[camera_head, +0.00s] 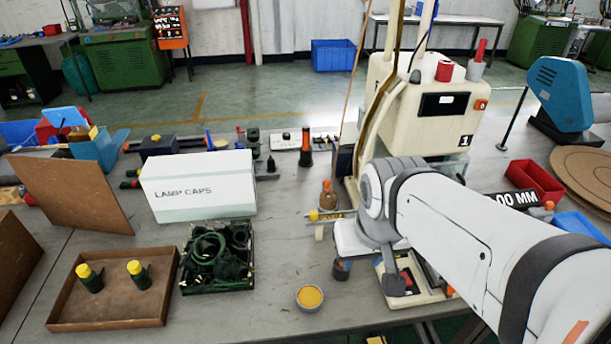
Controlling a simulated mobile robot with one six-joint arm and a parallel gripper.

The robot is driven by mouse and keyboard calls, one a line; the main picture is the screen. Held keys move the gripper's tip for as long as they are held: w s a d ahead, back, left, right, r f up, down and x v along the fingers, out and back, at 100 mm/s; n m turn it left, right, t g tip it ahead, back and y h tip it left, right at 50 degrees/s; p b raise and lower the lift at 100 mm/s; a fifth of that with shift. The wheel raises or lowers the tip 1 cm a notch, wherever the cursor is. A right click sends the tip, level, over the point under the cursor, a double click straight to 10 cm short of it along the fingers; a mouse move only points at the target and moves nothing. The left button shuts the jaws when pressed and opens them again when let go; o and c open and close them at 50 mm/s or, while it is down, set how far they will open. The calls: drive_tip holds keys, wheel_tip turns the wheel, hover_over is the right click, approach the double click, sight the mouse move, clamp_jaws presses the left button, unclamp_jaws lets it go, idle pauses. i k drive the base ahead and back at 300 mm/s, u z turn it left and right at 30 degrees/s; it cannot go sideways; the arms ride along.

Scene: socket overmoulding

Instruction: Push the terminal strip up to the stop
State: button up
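My white and grey arm (455,235) reaches in from the lower right, over the cream machine's base (425,295). Its wrist hides most of the space under it, and I cannot make out the gripper's fingers or whether they hold anything. I cannot clearly pick out the terminal strip or the stop; they may be behind the arm. Thin metal and yellow parts (328,214) lie just left of the wrist. A small dark and blue piece (342,270) shows below the wrist; I cannot tell what it is.
A LAMP CAPS box (198,186), a dark crate of green cables (217,288) and a brown tray (108,325) with two yellow-topped green parts stand left. A small cup (309,297) is at the front. Red bins (535,180) are right. Bare bench lies around the cup.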

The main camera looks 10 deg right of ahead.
sight(314, 216)
drive_tip(key=z, duration=2.6)
drive_tip(key=k, duration=1.9)
drive_tip(key=u, duration=0.45)
drive_tip(key=i, duration=1)
drive_tip(key=u, duration=0.05)
